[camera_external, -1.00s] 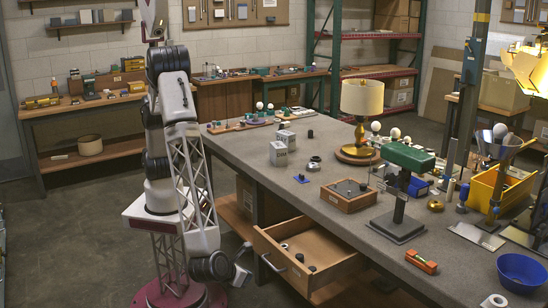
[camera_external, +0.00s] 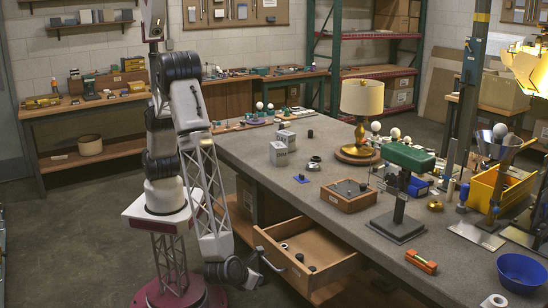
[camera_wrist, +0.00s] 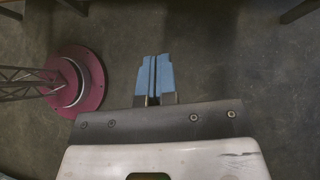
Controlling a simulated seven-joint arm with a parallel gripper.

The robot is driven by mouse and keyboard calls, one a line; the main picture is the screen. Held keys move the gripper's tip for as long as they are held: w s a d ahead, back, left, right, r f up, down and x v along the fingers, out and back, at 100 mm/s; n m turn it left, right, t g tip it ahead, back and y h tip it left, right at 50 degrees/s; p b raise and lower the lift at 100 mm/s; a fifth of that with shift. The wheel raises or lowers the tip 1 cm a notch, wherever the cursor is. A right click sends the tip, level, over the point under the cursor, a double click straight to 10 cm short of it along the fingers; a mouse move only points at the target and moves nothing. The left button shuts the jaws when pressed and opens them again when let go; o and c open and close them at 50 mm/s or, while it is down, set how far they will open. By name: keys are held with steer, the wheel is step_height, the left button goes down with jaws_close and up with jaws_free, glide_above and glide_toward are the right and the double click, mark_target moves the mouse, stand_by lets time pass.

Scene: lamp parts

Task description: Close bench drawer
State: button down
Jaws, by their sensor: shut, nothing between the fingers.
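The bench drawer (camera_external: 325,262) is a wooden drawer pulled out from under the grey workbench (camera_external: 245,150). Its front panel (camera_external: 290,270) faces my arm, and a few small dark parts and a pale ring lie inside. My gripper (camera_external: 273,262) is low, at the drawer's front beside the handle; it overlaps the handle in this view, so I cannot tell whether they touch. In the wrist view, the blue fingertips (camera_wrist: 155,75) of my gripper are together with nothing between them, above bare floor.
On the bench stand a gold lamp (camera_external: 358,130), a wooden box (camera_external: 350,195), a green-topped stand (camera_external: 405,165), a level (camera_external: 421,262) and a blue bowl (camera_external: 521,272). The floor (camera_external: 80,230) left of my base is clear.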

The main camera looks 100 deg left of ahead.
steer(key=w+a+f, duration=0.1)
steer(key=w+a, duration=0.2)
steer(key=a, duration=0.2)
steer(key=shift+w+a+f, duration=0.25)
steer(key=shift+w+a, duration=0.05)
steer(key=shift+w, duration=0.05)
stand_by(0.3)
glide_toward(329, 258)
steer(key=w+a, duration=0.1)
steer(key=a, duration=0.1)
steer(key=w+a+f, duration=0.1)
steer(key=a, duration=0.1)
steer(key=w+a, duration=0.2)
steer(key=shift+a+f, duration=0.2)
steer(key=shift+f, duration=0.1)
steer(key=shift+w+a, duration=0.1)
